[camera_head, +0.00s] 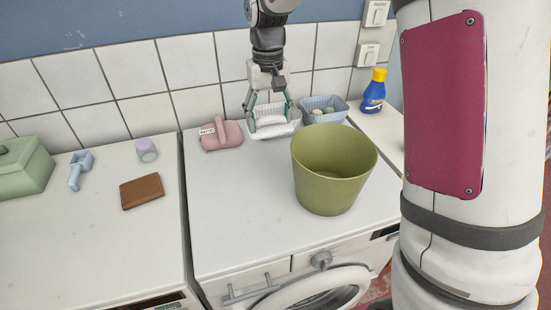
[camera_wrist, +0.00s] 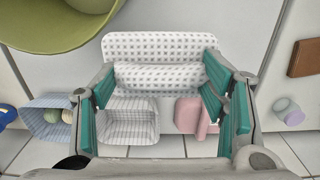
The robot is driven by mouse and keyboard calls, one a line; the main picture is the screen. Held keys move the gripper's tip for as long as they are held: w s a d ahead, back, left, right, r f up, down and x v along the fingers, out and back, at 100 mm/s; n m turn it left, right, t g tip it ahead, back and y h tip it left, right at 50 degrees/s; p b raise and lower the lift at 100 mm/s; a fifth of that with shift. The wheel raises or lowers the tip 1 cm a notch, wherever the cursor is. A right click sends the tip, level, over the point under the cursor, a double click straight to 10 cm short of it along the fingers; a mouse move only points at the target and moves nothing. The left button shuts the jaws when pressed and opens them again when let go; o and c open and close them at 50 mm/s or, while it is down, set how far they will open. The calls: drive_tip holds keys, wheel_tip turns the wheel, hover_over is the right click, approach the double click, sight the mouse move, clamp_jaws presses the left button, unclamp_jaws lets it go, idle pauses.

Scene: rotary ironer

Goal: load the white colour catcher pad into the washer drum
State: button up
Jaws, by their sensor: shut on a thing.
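The white colour catcher pad (camera_wrist: 160,45), dotted and bent or folded, sits between the teal fingers of my gripper (camera_wrist: 160,88). In the head view the pad (camera_head: 270,121) shows low between the fingers of my gripper (camera_head: 269,109), above or at the white basket; I cannot tell whether it touches the basket. My gripper is shut on the pad. The washer (camera_head: 235,225) stands below, its round front door (camera_head: 310,290) partly in view at the bottom edge. The drum's inside is not clearly seen.
An olive bucket (camera_head: 318,183) stands on the washer. A white basket (camera_head: 291,128), blue basket (camera_head: 338,104), blue bottle (camera_head: 373,97) and pink object (camera_head: 219,138) line the back. A brown wallet (camera_head: 142,191) lies on the left machine. The washer top's front left is clear.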

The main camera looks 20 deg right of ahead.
wheel_tip(320, 180, down, 16)
drive_tip(key=shift+r+p, duration=0.15)
drive_tip(key=shift+p, duration=0.95)
drive_tip(key=o, duration=1.4)
drive_tip(key=shift+c, duration=0.2)
